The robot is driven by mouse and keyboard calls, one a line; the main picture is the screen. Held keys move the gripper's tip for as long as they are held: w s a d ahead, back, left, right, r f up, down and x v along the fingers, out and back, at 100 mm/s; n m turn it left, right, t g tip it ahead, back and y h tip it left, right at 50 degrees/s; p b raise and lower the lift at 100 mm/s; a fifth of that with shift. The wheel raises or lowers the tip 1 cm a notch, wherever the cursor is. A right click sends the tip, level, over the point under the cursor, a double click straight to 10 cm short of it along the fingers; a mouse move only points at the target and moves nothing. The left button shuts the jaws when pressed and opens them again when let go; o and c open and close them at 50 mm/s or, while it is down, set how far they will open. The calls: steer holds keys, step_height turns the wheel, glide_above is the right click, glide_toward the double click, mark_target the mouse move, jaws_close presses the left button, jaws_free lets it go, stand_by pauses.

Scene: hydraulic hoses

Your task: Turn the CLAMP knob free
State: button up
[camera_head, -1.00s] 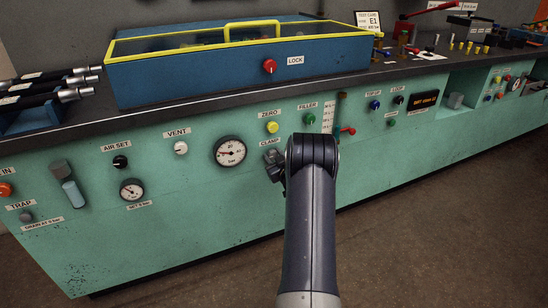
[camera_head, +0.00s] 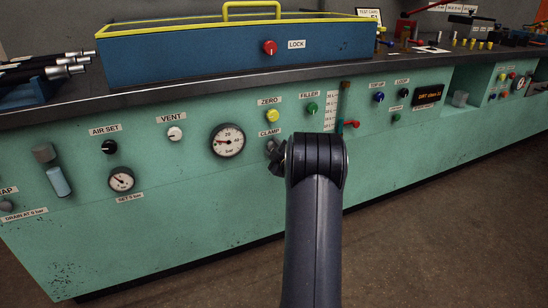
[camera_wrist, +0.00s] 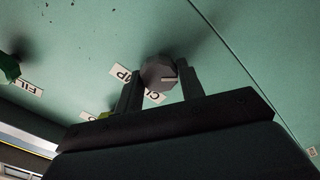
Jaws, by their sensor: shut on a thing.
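The CLAMP knob (camera_wrist: 158,73) is a round grey knob with a pale mark, on the green panel in the wrist view. Its label (camera_wrist: 140,86) lies partly behind it and my fingers. My gripper (camera_wrist: 159,82) has one finger on each side of the knob and is shut on it. In the head view my gripper (camera_head: 275,152) shows just below the CLAMP label (camera_head: 269,132). My arm's dark link hides most of the knob there.
Near it on the panel are the yellow ZERO knob (camera_head: 272,115), the green FILLER knob (camera_head: 311,108), a red lever (camera_head: 351,124) and a pressure gauge (camera_head: 227,140). The blue box (camera_head: 190,65) with the red LOCK knob (camera_head: 270,47) stands on the bench top above. The panel below is bare.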

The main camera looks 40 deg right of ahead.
steer(key=n+b, duration=0.1)
steer(key=n, duration=0.8)
steer(key=shift+f, duration=0.1)
steer(key=shift+n, duration=0.4)
steer(key=o, duration=1)
steer(key=p+v, duration=0.2)
steer(key=v, duration=0.8)
steer(key=shift+s, duration=0.4)
